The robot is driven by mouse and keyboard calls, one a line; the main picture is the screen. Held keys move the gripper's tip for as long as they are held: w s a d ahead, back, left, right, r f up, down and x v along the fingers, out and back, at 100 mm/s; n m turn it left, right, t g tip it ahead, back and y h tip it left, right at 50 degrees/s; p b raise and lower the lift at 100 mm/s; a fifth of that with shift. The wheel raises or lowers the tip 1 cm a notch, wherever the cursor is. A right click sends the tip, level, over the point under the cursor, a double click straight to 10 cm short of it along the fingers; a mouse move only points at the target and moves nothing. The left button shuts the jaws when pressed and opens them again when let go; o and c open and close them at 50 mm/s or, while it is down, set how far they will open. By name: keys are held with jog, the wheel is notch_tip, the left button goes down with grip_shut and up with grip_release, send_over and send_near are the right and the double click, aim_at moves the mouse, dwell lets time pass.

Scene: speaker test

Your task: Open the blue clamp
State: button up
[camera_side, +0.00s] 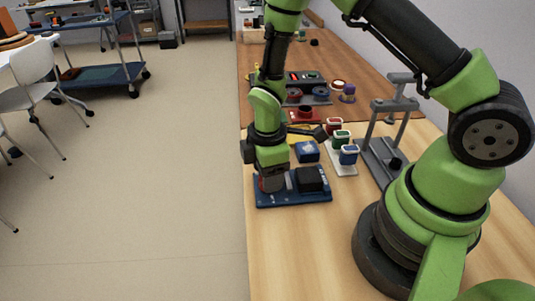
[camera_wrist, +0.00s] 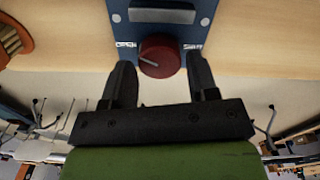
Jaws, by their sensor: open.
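The blue clamp (camera_side: 293,201) sits on the wooden bench with a black block (camera_side: 311,179) on its right part. In the wrist view its blue plate (camera_wrist: 200,32) carries a round red knob (camera_wrist: 160,52) with a pale line on its lower left. Partly covered lettering beside the knob seems to read OPEN on the left and SHUT on the right. My gripper (camera_side: 270,183) points down over the clamp's left end. In the wrist view my gripper (camera_wrist: 159,75) is open, with one finger on each side of the knob; contact cannot be told.
A blue block (camera_side: 307,152) is just behind the clamp. A white rack (camera_side: 346,171) with red, green and blue-topped items stands to its right, beside a grey stand (camera_side: 388,135). More items lie on the brown mat (camera_side: 366,77) behind. The bench's left edge is close by.

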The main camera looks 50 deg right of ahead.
notch_tip(320, 180, up, 8)
jog(key=shift+r, duration=0.2)
jog(key=shift+r, duration=0.1)
jog(key=s+r+m+t+y, duration=0.1)
jog(key=s+r+m+t, duration=0.2)
jog(key=s+r+m, duration=0.3)
jog(key=s+r+m+t+y, duration=0.1)
jog(key=s+r+m+t, duration=0.3)
jog(key=r, duration=0.9)
jog(key=s+m, duration=0.3)
jog(key=m, duration=0.2)
jog(key=shift+s+d+r+m, duration=0.25)
jog(key=shift+s+r+m, duration=0.05)
jog(key=shift+m, duration=0.1)
